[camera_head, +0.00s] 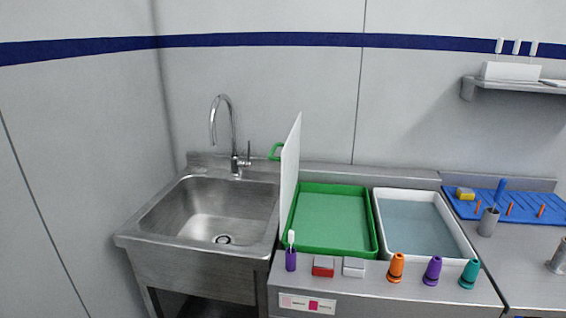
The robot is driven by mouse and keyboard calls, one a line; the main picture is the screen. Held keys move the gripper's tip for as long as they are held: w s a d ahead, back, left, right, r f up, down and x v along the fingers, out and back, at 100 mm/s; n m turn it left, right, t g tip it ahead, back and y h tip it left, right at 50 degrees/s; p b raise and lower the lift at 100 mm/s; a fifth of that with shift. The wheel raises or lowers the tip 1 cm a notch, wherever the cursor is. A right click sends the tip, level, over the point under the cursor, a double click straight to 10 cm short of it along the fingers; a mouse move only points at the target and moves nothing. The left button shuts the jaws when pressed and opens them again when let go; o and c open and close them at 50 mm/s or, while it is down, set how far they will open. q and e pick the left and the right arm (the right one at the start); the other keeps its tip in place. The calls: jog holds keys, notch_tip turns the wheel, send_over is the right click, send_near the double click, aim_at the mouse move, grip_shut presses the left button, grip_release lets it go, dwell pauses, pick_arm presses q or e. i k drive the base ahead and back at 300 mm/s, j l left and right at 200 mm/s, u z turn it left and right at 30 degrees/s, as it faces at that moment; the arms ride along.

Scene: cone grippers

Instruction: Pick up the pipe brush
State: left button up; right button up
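Two brush-like things show, and I cannot tell for sure which is the pipe brush. A slim white-topped piece (291,238) stands upright in a purple holder (291,260) at the counter's front left. A blue handle (499,190) leans slightly out of a grey metal cup (488,222) at the right; its lower end is hidden in the cup. Neither of my grippers is in view.
A steel sink (212,212) is at left, beside an upright white panel (290,175). A green tray (330,220) and white water-filled tray (412,225) sit behind orange (396,267), purple (432,270) and teal (469,273) cones. A blue pegged mat (475,210) lies right.

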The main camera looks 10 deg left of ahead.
aim_at(501, 187)
jog(key=j+z, duration=0.1)
jog(key=j, duration=0.4)
jog(key=k+j+z, duration=0.15)
jog(key=j, duration=0.3)
jog(key=j+z, duration=0.1)
jog(key=j, duration=0.4)
jog(key=k+j+z, duration=0.15)
jog(key=j, duration=0.3)
jog(key=i+l+z, duration=0.2)
jog(key=i+z, duration=0.8)
jog(key=k+l, duration=0.1)
